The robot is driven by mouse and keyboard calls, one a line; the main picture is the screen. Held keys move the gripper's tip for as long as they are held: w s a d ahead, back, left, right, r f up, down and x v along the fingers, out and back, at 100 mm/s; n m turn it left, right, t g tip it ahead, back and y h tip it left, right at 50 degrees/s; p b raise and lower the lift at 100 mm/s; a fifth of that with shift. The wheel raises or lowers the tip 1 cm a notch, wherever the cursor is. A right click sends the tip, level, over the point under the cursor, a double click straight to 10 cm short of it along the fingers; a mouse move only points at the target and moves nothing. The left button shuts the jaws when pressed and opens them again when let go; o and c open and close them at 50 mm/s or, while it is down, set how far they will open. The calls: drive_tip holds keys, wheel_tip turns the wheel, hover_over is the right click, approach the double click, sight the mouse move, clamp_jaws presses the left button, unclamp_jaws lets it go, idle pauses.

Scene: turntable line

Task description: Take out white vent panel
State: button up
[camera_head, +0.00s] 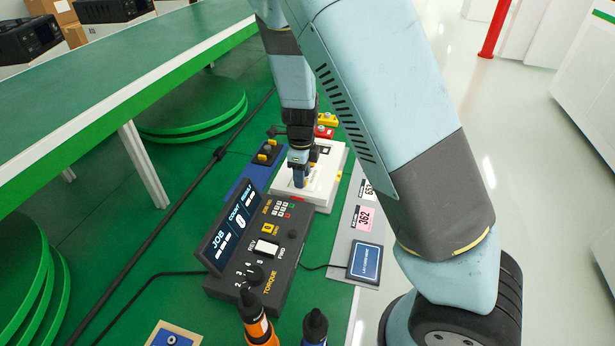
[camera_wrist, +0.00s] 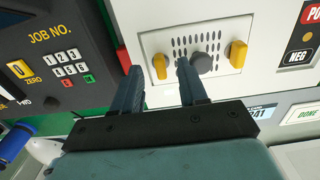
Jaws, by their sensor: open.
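The white vent panel (camera_wrist: 220,38) shows in the wrist view, with rows of dark slots and a grey knob (camera_wrist: 202,63) at its middle. A yellow latch stands at each side, the left one (camera_wrist: 160,66) and the right one (camera_wrist: 237,53), both roughly upright in the picture. The panel is set in a white housing (camera_head: 334,160), seen in the head view. My gripper (camera_wrist: 159,64) is open, its fingers on either side of the left latch in the picture; contact cannot be told. In the head view my gripper (camera_head: 299,172) points down over the housing and hides part of it.
A dark torque console (camera_head: 285,240) stands in front of the housing, with its JOB display (camera_head: 232,225). Screwdrivers (camera_head: 258,325) stand nearer. A blue base with yellow parts (camera_head: 262,158) is left of the housing. A grey strip with labels (camera_head: 352,225) runs along the right.

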drive_tip(key=shift+f, duration=0.45)
clamp_jaws()
